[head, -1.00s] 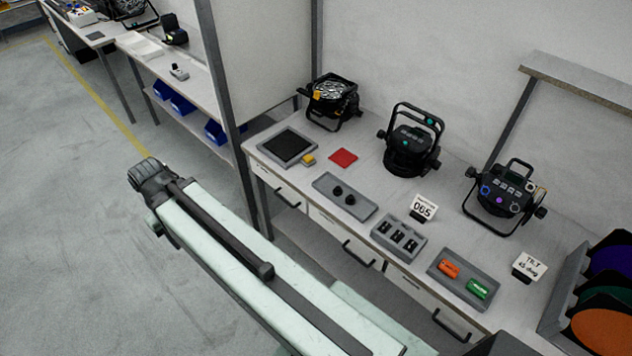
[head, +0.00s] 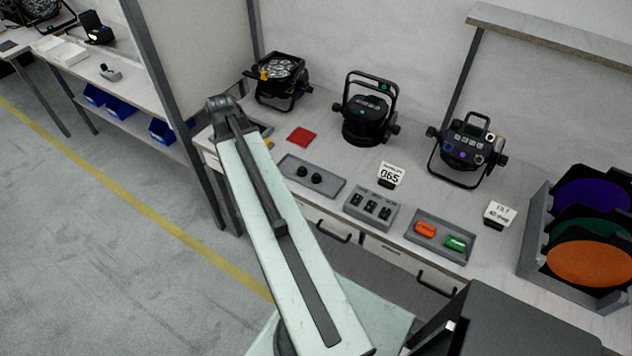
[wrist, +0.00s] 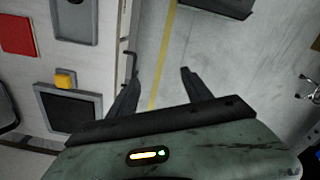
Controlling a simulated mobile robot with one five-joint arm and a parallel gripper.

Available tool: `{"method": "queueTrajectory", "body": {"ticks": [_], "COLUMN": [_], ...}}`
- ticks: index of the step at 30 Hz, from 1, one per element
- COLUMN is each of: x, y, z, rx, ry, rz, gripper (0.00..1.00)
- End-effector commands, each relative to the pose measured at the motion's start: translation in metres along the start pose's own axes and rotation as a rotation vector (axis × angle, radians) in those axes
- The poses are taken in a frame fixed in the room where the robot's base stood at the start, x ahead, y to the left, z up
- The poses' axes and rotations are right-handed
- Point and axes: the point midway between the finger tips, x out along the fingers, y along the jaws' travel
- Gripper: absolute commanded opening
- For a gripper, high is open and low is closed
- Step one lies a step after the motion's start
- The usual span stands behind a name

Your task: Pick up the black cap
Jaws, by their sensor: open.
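Two small round black caps, a left one (head: 302,171) and a right one (head: 316,177), sit apart in a shallow grey tray (head: 333,189) on the bench. In the wrist view part of that tray (wrist: 60,25) shows at the top edge, with a cap cut off by the frame. My gripper (wrist: 160,80) is open and empty, with floor showing between its fingers. Its left finger is by the bench's front edge. In the head view my arm's end is at the bench's left part, left of the caps; the fingers cannot be made out there.
A red square (head: 301,136) and a yellow block (wrist: 65,79) lie near a dark pad in a grey frame (wrist: 43,112). Trays with black parts (head: 371,207) and orange and green pieces (head: 440,235) stand to the right. Stage lights (head: 370,108) stand behind. A post (head: 168,90) rises at left.

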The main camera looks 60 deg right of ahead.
Motion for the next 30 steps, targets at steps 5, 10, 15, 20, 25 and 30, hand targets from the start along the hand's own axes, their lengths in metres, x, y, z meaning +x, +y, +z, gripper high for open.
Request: {"method": "queueTrajectory", "body": {"ticks": [5,10,15,20,25,30], "x": [0.022,0.027,0.028,0.042,0.057,0.063], "y": [0.079,0.102,0.105,0.105,0.105,0.106], "z": [0.137,0.212,0.229,0.228,0.227,0.226], "rx": [-0.188,-0.309,-0.346,-0.346,-0.346,-0.346], "ry": [0.0,0.001,0.0,0.0,0.0,0.0], "rz": [0.0,0.0,0.0,0.0,0.0,0.0], "gripper": [0.58,0.58,0.58,0.58,0.58,0.58]}}
